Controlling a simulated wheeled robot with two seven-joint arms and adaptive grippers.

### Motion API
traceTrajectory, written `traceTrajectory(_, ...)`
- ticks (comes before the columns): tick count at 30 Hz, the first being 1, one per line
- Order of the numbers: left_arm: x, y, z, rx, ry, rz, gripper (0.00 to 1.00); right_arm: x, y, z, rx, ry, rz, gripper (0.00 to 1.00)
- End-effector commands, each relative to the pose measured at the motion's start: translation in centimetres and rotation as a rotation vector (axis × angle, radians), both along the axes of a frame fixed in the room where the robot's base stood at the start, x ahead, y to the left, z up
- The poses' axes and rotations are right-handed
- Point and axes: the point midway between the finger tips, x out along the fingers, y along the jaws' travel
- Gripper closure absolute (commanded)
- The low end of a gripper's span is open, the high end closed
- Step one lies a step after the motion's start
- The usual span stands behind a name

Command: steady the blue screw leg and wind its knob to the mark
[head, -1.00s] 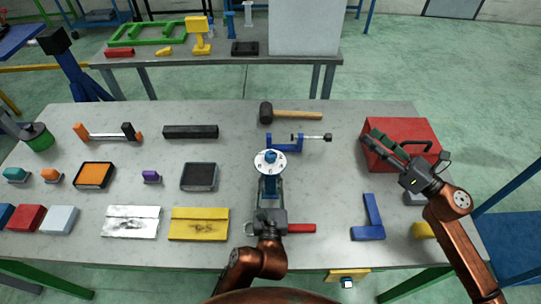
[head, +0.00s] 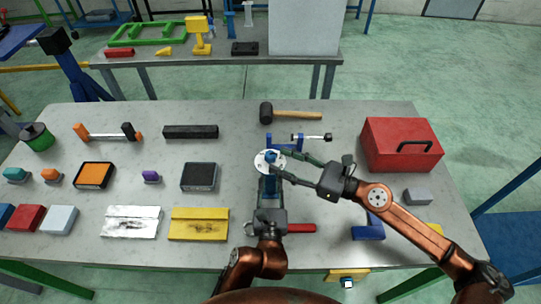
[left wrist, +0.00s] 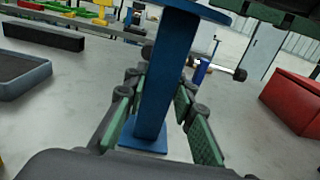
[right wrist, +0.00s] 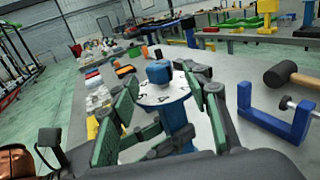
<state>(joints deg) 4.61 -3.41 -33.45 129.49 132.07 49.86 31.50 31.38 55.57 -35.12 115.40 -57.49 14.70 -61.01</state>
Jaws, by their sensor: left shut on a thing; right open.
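The blue screw leg (left wrist: 157,75) stands upright on a square foot (left wrist: 143,141). On top are a white numbered dial (right wrist: 150,93) and a blue knob (right wrist: 159,71), also visible in the head view (head: 270,155). My left gripper (left wrist: 157,105) is shut on the column below the dial. My right gripper (head: 285,163) is open at dial height, its fingers reaching in from the right; in the right wrist view the knob shows between and beyond its fingertips. I cannot tell whether they touch it. I cannot make out the mark on the dial.
A blue clamp (right wrist: 275,115) and a mallet (head: 295,115) lie just behind the leg. A red toolbox (head: 400,148) stands at right. A blue angle piece (head: 369,233) lies partly under my right arm. A red-handled tool (head: 301,228) lies near my left wrist.

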Motion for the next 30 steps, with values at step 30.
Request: traceTrajectory(30, 0.0, 0.1, -0.1, 0.001, 0.002, 0.002, 1.00, 2.0, 3.9, 0.0, 0.000, 0.001, -0.001, 0.78)
